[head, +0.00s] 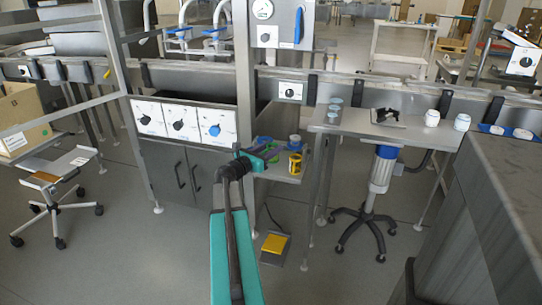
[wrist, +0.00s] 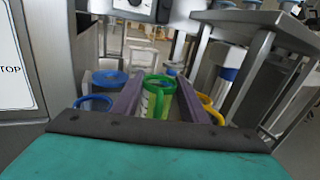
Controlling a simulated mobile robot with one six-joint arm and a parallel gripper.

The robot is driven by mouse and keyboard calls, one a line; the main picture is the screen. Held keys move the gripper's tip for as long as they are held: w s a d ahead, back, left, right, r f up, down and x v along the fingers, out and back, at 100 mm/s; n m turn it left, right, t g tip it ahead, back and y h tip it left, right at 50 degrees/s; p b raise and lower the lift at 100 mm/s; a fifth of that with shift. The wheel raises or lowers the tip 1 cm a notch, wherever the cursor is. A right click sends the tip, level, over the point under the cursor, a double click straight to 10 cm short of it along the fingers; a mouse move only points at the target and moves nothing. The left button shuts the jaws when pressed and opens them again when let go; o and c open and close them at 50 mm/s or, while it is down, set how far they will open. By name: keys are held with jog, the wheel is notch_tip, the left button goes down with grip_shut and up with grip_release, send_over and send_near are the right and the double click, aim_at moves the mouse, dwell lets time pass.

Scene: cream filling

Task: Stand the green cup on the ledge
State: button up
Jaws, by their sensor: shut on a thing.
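The green cup (wrist: 157,98) stands between the two fingers of my gripper (wrist: 157,102) in the wrist view, its green rim and pale, green-marked side showing. My gripper is shut on it. In the head view, my gripper (head: 266,157) is over a small grey shelf (head: 288,179) beside the post, and the green cup (head: 273,157) is partly hidden by it. I cannot tell whether the cup's base touches the shelf. Which surface is the ledge is not clear from these views.
A yellow cup (head: 295,165) and a blue cup (head: 294,141) stand close to the right of my gripper. Another blue cup (wrist: 108,79) is to the left in the wrist view. A metal post (head: 242,80) rises close by. A grey table (head: 355,125) is at right.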

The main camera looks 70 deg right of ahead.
jog(key=shift+w+d, duration=0.15)
jog(key=shift+d, duration=0.25)
jog(key=shift+a+f+b, duration=0.1)
jog(key=shift+f+b, duration=0.45)
jog(key=shift+f, duration=1.25)
jog(key=shift+f, duration=0.1)
jog(key=o, duration=1.2)
jog(key=shift+o, duration=0.2)
